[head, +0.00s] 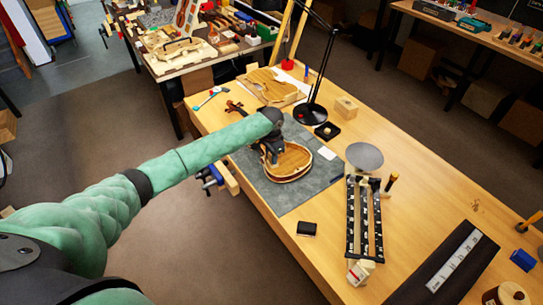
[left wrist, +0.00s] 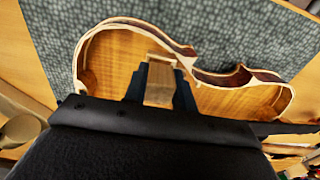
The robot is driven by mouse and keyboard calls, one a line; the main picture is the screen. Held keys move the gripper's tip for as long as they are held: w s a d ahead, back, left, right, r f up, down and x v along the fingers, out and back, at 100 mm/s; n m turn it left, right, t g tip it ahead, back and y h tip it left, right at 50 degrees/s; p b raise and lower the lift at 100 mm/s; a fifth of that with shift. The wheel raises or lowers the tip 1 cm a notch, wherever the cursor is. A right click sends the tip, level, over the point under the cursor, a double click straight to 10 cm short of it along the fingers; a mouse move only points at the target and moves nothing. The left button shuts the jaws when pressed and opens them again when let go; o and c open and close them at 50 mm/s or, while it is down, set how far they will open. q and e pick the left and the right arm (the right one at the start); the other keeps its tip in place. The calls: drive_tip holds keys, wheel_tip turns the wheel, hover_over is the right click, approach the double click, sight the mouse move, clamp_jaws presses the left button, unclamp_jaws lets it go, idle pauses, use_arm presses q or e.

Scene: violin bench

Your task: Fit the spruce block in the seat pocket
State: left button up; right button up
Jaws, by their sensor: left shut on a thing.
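The open violin body (head: 293,163) lies on the grey mat (head: 303,195), its hollow inside facing up. It also shows in the left wrist view (left wrist: 235,102), with pale linings along its ribs. My left gripper (head: 271,157) is over the end of the body nearer the lamp. In the left wrist view my left gripper (left wrist: 163,88) is shut on the spruce block (left wrist: 159,86), a small tan piece between its two dark fingers. A pale edged spot at the rib, likely the seat pocket (left wrist: 172,60), is just beyond the block. Whether they touch cannot be told. The head view hides the block.
A desk lamp (head: 310,114) stands behind the mat. A carved violin plate (head: 268,86), small wooden block (head: 346,107), black tray (head: 327,131), grey disc (head: 364,156) and slotted rack (head: 364,218) surround it. A black box (head: 306,229) sits near the front edge.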

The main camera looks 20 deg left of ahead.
use_arm(q)
drive_tip(key=shift+f, duration=0.5)
idle(0.6)
drive_tip(key=o, duration=1)
drive_tip(key=shift+w+r+b, duration=0.15)
drive_tip(key=shift+r+b, duration=0.2)
drive_tip(key=shift+r, duration=0.1)
wheel_tip(320, 180, up, 6)
drive_tip(key=b, duration=0.2)
drive_tip(key=shift+b, duration=0.3)
drive_tip(key=shift+s+r, duration=0.2)
drive_tip(key=shift+r, duration=0.25)
